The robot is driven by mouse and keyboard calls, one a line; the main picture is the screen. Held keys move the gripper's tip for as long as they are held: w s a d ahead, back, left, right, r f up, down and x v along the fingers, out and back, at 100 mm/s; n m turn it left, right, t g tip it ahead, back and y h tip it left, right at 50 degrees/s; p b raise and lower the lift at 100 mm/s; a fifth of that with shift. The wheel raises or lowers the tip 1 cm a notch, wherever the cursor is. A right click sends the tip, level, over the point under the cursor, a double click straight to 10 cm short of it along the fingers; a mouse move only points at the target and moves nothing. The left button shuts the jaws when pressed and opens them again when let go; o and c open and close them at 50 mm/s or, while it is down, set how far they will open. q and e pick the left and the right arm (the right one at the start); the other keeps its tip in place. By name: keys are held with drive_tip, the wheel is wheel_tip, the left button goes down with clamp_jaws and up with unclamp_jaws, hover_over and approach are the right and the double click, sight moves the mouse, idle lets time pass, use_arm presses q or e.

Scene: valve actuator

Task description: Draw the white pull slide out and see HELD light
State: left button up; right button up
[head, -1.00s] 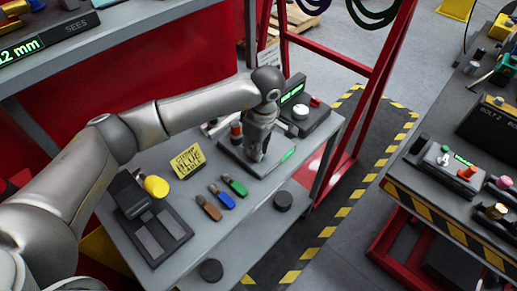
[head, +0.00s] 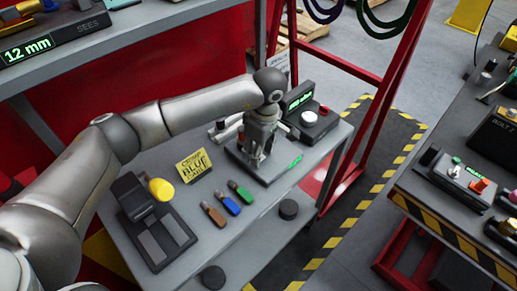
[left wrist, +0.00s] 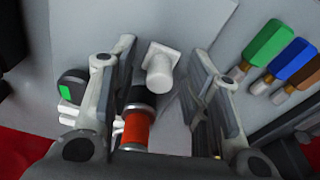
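My left gripper (head: 260,155) comes down over a dark flat fixture plate (head: 272,176) on the grey table. In the left wrist view its two fingers (left wrist: 165,95) stand apart, one on each side of a white knob-like piece (left wrist: 160,72), which appears to be the pull slide. I see a gap between the knob and both fingers. A red cylinder with a black collar (left wrist: 136,128) is close to the left finger. A small green light strip (head: 296,162) shows on the plate's right edge; its wording is unreadable. In the head view the fingers hide the white piece.
Behind the plate is a dark box with a green display (head: 300,100), a white knob and a red button. The table's front right is mostly free.

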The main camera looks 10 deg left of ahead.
use_arm(q)
wheel_tip(320, 180, up, 12)
drive_tip(key=d, duration=0.1)
drive_tip(key=shift+s+d, duration=0.2)
drive_tip(key=shift+s, duration=0.05)
